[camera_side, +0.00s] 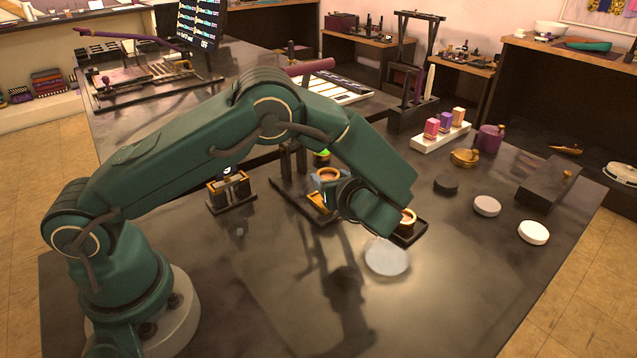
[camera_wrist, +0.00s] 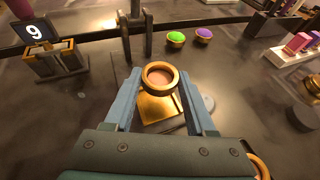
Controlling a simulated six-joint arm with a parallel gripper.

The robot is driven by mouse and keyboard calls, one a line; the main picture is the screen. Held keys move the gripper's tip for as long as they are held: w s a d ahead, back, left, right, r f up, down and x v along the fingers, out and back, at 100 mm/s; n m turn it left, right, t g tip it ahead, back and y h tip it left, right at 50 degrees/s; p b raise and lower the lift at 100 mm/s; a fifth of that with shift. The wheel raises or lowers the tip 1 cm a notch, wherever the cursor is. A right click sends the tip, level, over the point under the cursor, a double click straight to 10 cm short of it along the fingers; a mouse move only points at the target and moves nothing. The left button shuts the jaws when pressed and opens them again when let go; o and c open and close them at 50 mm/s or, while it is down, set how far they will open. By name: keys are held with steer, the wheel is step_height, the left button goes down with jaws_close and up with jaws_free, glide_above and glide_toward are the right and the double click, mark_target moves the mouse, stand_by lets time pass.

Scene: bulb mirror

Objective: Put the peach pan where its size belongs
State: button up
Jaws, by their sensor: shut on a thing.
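The peach pan (camera_wrist: 160,77), a round gold-rimmed pan with a peach fill, is between the two blue fingers of my gripper (camera_wrist: 161,82). My gripper is shut on it. In the side view the pan (camera_side: 328,173) is held up at the fingertips, beside the wrist of my arm. Below it in the wrist view is a square gold plate (camera_wrist: 158,109), partly hidden by the pan and the fingers. Another gold-rimmed round pan (camera_side: 408,216) sits on a dark tray (camera_side: 411,233), partly hidden by my arm.
A green pan (camera_wrist: 175,37) and a purple pan (camera_wrist: 203,33) lie beyond the gripper. A pale disc (camera_side: 387,257) lies on the table. A white rack (camera_side: 440,138) holds coloured blocks.

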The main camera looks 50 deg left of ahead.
steer(key=shift+f, duration=1.75)
steer(key=shift+f, duration=0.15)
steer(key=o, duration=1.3)
steer(key=shift+o, duration=0.2)
